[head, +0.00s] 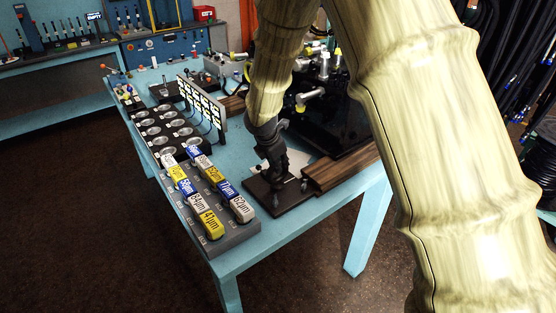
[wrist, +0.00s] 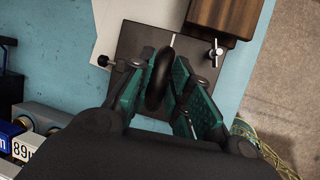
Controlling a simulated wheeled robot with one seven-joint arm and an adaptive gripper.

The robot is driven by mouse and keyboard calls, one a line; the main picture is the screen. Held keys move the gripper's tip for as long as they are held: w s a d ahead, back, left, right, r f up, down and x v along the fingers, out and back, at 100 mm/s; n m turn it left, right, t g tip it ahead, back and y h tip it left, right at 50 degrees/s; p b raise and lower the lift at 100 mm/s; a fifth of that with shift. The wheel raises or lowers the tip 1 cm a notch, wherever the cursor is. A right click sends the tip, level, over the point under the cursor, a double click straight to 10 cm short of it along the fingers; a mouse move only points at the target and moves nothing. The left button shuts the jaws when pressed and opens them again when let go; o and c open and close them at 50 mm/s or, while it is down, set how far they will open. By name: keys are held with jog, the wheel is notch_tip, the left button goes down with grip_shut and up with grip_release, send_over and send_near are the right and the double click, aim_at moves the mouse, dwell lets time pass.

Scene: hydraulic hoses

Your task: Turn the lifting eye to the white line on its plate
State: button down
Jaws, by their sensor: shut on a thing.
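The lifting eye (wrist: 158,78) is a black ring, seen nearly edge-on in the wrist view. It stands over a dark square plate (wrist: 135,42). My gripper (wrist: 164,72) is shut on the eye, with a teal pad on each side of it. A short white line (wrist: 172,41) shows on the plate just beyond the ring, slightly to its right. The ring's lower part is hidden by my fingers. In the head view, my gripper (head: 275,190) reaches down onto the plate (head: 290,203) near the table edge, and hides the eye.
A wooden block (wrist: 225,18) lies close by the plate, with a small metal T-handle (wrist: 215,52) beside it. A black knob (wrist: 104,61) is at the plate's left. In the head view, a rack of labelled blocks (head: 235,238) stands left of the plate on the blue table (head: 285,228).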

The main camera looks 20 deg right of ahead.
jog(key=c, duration=1.3)
grip_release()
jog(key=v, duration=1.2)
